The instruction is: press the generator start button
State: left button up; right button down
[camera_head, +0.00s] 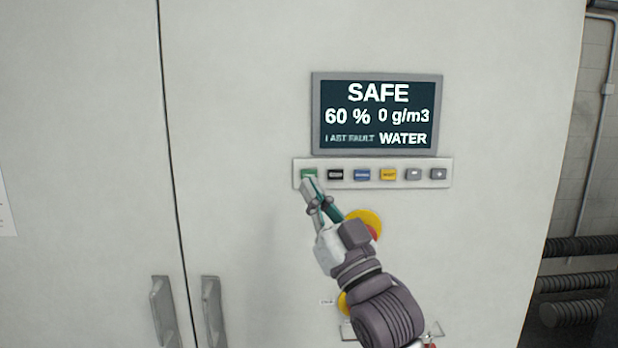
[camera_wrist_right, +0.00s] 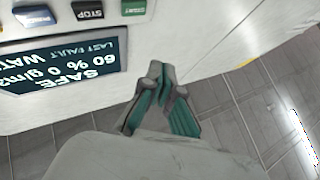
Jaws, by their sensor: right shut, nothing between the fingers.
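The green start button (camera_head: 309,173) is the leftmost in the button row under the display. It also shows at the top edge of the upside-down right wrist view (camera_wrist_right: 134,6), with part of its label legible. My right gripper (camera_head: 309,183) is shut and empty, its fingertips at the button's lower edge in the head view. In the wrist view the closed fingertips (camera_wrist_right: 160,68) appear apart from the green button. Contact cannot be told from the head view. My left gripper is not in view.
The display (camera_head: 377,114) reads SAFE, 60 %, 0 g/m3, LAST FAULT WATER. Black (camera_head: 335,174), blue (camera_head: 362,174), yellow (camera_head: 388,174) and two grey buttons sit to the right. A red and yellow emergency stop (camera_head: 366,220) is partly behind my arm. Door handles (camera_head: 162,310) are lower left.

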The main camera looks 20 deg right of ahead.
jog(key=shift+w+d, duration=0.25)
jog(key=shift+w, duration=0.65)
jog(key=shift+w+d, duration=0.3)
jog(key=shift+w, duration=0.65)
jog(key=shift+w+d, duration=0.25)
jog(key=shift+w, duration=0.65)
jog(key=shift+w, duration=0.2)
jog(key=shift+w+d, duration=0.1)
jog(key=shift+w, duration=0.1)
jog(key=shift+w+d, duration=0.1)
jog(key=shift+w, duration=0.25)
jog(key=shift+s+a, duration=0.2)
jog(key=shift+s, duration=0.55)
jog(key=shift+s+a+p, duration=0.2)
jog(key=shift+s+a, duration=0.05)
jog(key=shift+s, duration=0.55)
jog(key=shift+s+a+p, duration=0.2)
jog(key=shift+s, duration=0.6)
jog(key=shift+s+a+p, duration=0.2)
jog(key=shift+s+a, duration=0.05)
jog(key=shift+s, duration=0.55)
